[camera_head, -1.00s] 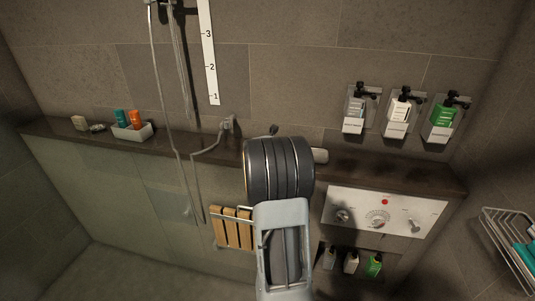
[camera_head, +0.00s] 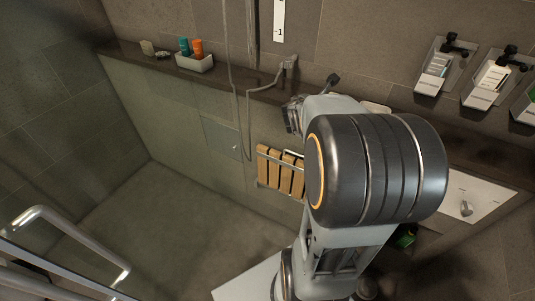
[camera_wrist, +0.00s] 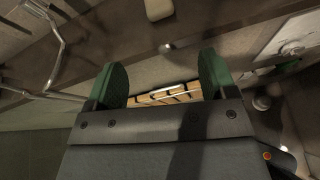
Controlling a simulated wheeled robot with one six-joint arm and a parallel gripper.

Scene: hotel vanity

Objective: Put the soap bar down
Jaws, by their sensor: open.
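A pale rounded bar (camera_wrist: 158,9), which looks like the soap bar, lies on the dark ledge (camera_wrist: 115,60) at the top of the wrist view. In the head view a pale edge of it (camera_head: 375,107) shows on the ledge behind my arm, mostly hidden. My gripper (camera_wrist: 165,77) is open, with its two green-padded fingers wide apart and nothing between them. The bar is beyond the fingertips and apart from them. In the head view my gripper (camera_head: 293,116) is partly hidden by my arm, by the ledge's front edge.
A slatted wooden seat (camera_head: 281,171) is on the wall below the ledge. A white caddy (camera_head: 194,63) with orange and teal bottles, a small dish (camera_head: 163,55) and a beige block (camera_head: 147,48) stand at the ledge's left. Wall dispensers (camera_head: 490,79) are at right. The ledge's left-middle is clear.

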